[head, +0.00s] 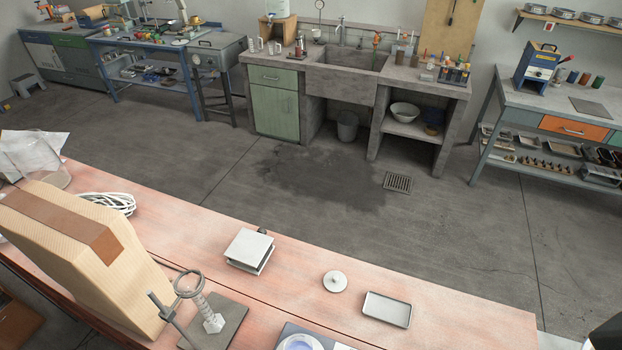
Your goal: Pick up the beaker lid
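A small round white lid with a raised knob (335,281) lies on the reddish bench top (450,318), right of the middle. I take it for the beaker lid. It stands apart from the things around it, and nothing touches it from above. My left gripper is not in view. A dark and white part shows at the lower right edge and may be my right arm; no gripper fingers show there.
A shallow grey tray (387,309) lies right of the lid. A white-topped square stand (249,250) is to its left. A ring stand (214,321), a cut-off device with a round top (300,343) and a large tan block (75,255) are nearer. The bench's far edge lies behind.

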